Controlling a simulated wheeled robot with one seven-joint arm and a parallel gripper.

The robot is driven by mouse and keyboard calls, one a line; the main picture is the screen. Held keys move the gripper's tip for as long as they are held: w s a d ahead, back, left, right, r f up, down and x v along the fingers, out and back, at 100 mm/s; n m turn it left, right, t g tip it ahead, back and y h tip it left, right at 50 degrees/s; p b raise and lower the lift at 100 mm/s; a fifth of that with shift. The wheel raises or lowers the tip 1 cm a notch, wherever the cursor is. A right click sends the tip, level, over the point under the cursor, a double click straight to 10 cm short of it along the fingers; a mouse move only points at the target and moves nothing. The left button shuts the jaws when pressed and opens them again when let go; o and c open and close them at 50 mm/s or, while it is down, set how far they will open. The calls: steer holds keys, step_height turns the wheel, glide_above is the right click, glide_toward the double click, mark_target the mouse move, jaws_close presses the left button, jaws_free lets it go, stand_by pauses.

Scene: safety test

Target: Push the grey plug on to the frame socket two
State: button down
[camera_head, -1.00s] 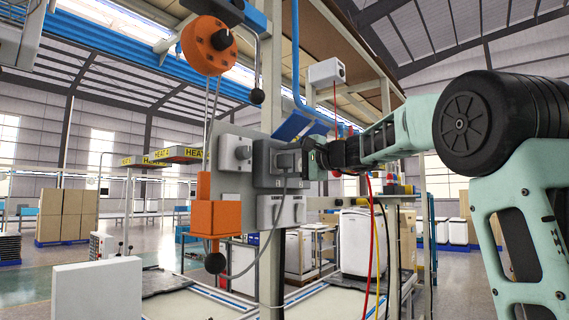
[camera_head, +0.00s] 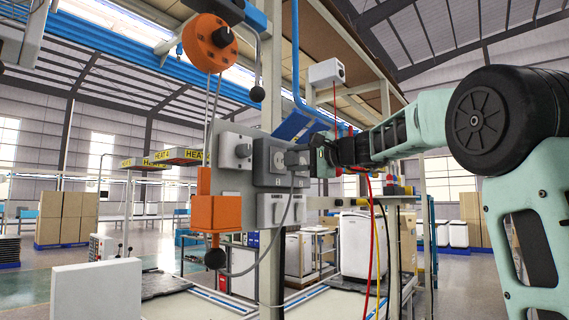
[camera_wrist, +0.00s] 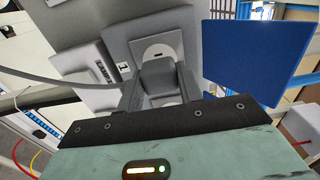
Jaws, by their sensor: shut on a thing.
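The grey plug (camera_head: 297,159) is held between the fingers of my gripper (camera_head: 312,158), with its grey cable hanging below. It points left toward a dark grey socket box (camera_head: 263,163) on the upright panel. The wrist view shows the plug (camera_wrist: 159,77) between both fingers of my gripper (camera_wrist: 160,92), in front of the box's light socket plate (camera_wrist: 158,45). A small label (camera_wrist: 123,70) beside it seems to read 1. The plug hides part of the plate, and I cannot tell whether its tip touches or enters the socket.
Another grey box (camera_head: 236,151) is left of the socket box, and a paler one (camera_head: 278,208) is below. An orange block (camera_head: 215,213) and orange wheel (camera_head: 209,44) hang at left. A blue panel (camera_wrist: 257,45) is close right of the socket. Red and yellow cables hang below my arm.

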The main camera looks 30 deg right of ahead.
mark_target(297, 159)
steer(key=shift+b+v, duration=0.9)
steer(key=shift+v, duration=0.95)
